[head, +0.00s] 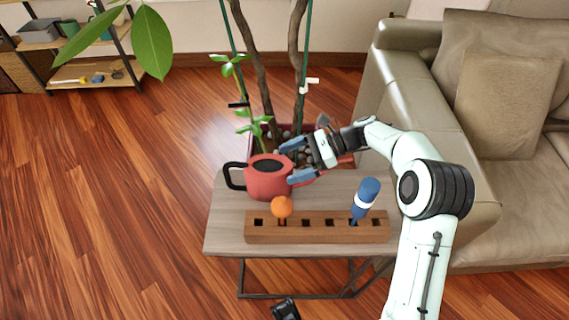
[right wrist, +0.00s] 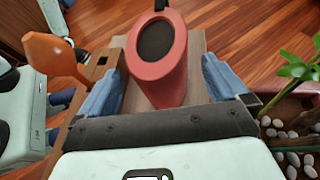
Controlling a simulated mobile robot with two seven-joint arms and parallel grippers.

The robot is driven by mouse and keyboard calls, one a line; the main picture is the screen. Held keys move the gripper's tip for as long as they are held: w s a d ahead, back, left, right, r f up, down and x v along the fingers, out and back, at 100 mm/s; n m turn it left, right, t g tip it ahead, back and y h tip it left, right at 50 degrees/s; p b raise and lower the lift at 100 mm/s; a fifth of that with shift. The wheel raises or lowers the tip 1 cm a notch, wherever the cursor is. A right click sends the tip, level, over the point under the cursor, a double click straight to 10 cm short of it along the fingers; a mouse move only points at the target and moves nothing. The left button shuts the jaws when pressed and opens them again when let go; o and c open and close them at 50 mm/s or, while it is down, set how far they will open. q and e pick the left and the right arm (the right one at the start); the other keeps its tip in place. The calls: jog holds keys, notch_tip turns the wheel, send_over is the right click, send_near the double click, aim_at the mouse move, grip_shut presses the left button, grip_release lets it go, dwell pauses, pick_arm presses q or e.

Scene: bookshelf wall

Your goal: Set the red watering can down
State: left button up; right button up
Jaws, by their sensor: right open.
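The red watering can (head: 268,183) stands upright on the small wooden side table (head: 228,222), near its back left, with its black handle to the left. My right gripper (head: 295,162) is at the can's right side, its blue fingers spread wide. In the right wrist view the can (right wrist: 160,72) lies between the two fingers (right wrist: 165,88), with a visible gap on each side.
A wooden block with square holes (head: 317,232) lies along the table's front, holding an orange-topped tool (head: 281,207) and a blue-handled tool (head: 366,197). A potted plant (head: 268,125) stands behind the table. A sofa (head: 420,95) is at right; open floor is left.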

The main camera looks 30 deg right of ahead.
pick_arm(q)
jog(key=shift+g+h, duration=0.3)
jog(key=shift+g, duration=0.2)
jog(key=s, duration=0.1)
jog(key=s+d+r+p, duration=0.1)
jog(key=s+r, duration=0.1)
jog(key=shift+d+p, duration=0.3)
pick_arm(e)
jog(key=v, duration=0.9)
pick_arm(q)
jog(key=shift+r, duration=0.15)
pick_arm(e)
jog(key=shift+r, duration=0.1)
